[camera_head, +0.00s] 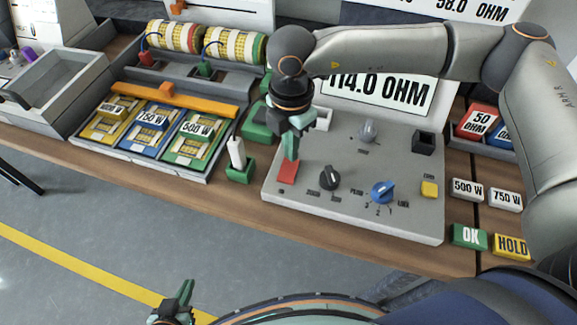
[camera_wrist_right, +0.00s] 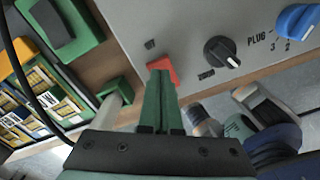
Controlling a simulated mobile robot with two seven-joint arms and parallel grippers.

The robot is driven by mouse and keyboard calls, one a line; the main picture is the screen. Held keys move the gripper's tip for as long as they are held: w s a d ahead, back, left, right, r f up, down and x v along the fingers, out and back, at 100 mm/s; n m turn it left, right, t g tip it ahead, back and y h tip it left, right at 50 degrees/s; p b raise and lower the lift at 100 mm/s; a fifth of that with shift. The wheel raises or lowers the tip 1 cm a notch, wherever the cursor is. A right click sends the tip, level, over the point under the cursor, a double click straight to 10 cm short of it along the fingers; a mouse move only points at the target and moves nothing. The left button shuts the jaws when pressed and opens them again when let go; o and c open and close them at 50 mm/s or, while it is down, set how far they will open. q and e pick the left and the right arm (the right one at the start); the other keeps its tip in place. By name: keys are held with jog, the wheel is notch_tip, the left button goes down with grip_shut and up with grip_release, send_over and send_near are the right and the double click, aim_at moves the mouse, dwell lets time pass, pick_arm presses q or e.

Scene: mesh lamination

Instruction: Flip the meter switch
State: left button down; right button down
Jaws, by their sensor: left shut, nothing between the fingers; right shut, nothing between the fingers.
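The grey meter panel (camera_head: 340,212) lies on the bench, with a red rocker-like switch (camera_head: 287,174) at its left front corner. My right gripper (camera_head: 291,156) is shut and empty, pointing down with its green fingertips at the red switch. In the right wrist view the shut fingertips (camera_wrist_right: 159,76) overlap the near part of the red switch (camera_wrist_right: 162,65); I cannot tell whether they press on it. The display behind the panel (camera_head: 385,92) reads 114.0 OHM, its left edge partly covered by my arm. My left gripper (camera_head: 184,292) is shut and empty, low at the bottom edge, away from the bench.
The panel also carries a black knob (camera_head: 330,177), a blue knob (camera_head: 382,191), a grey knob (camera_head: 367,131) and a yellow button (camera_head: 429,189). A white stick in a green holder (camera_head: 240,173) stands just left. OK (camera_head: 468,236) and HOLD (camera_head: 512,246) blocks lie right.

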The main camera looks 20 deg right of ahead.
jog(key=shift+f+b, duration=0.95)
dwell(0.6)
jog(key=shift+r, duration=0.1)
jog(key=shift+r+p, duration=1.8)
jog(key=shift+r, duration=1.7)
jog(key=shift+f, duration=0.1)
